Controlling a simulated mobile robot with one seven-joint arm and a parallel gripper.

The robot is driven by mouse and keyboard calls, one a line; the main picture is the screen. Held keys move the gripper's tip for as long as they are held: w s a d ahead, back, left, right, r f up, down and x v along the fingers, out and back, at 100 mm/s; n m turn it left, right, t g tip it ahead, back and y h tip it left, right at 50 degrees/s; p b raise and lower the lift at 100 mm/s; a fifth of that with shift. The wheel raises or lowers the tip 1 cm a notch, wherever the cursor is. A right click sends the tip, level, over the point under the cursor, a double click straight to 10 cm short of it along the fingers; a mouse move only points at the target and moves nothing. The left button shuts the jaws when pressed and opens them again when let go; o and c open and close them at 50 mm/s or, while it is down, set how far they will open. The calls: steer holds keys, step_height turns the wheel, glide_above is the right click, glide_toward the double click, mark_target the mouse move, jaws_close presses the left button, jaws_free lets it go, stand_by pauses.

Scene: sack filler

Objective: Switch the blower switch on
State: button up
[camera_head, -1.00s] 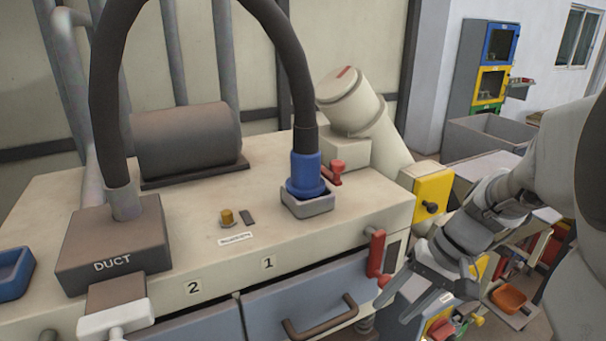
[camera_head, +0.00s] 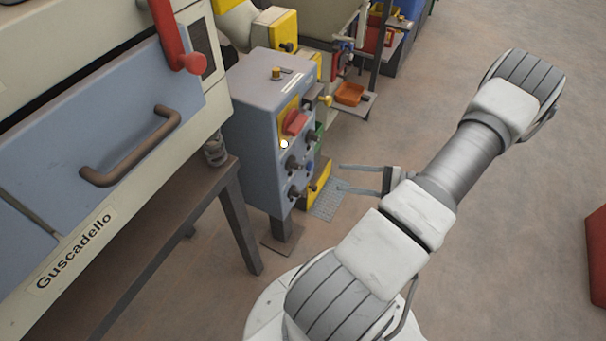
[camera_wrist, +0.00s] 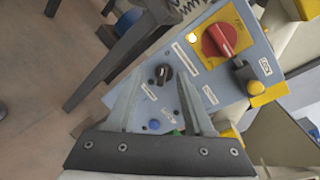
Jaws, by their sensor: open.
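The grey-blue control box (camera_head: 262,100) stands right of the bench in the head view. Its side panel bears a red rotary handle on a yellow plate (camera_head: 295,122) and several black knobs. In the wrist view, a black rotary knob (camera_wrist: 164,72) shows between my fingertips, with the red handle (camera_wrist: 219,40) above right and a blue button (camera_wrist: 154,125) below. The small labels are too blurred to read, so I cannot tell which knob is the blower switch. My gripper (camera_head: 338,178) is open and empty, facing the panel and apart from it; it also shows in the wrist view (camera_wrist: 160,82).
The bench with a blue drawer (camera_head: 110,150) and its brown handle (camera_head: 130,148) is at left. A red lever (camera_head: 175,40) sticks out from it. An orange tray (camera_head: 349,94) stands behind the box.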

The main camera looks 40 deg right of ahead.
mark_target(301, 167)
step_height(301, 167, down, 6)
steer(key=s+d+m+t+h+b, duration=0.2)
steer(key=d+m+t+h, duration=0.1)
steer(key=x, duration=0.5)
steer(key=b+x, duration=0.1)
steer(key=x, duration=0.5)
steer(key=r+b+x, duration=0.1)
steer(key=x, duration=0.5)
steer(key=shift+s+a, duration=0.1)
steer(key=shift+a, duration=0.25)
jaws_close()
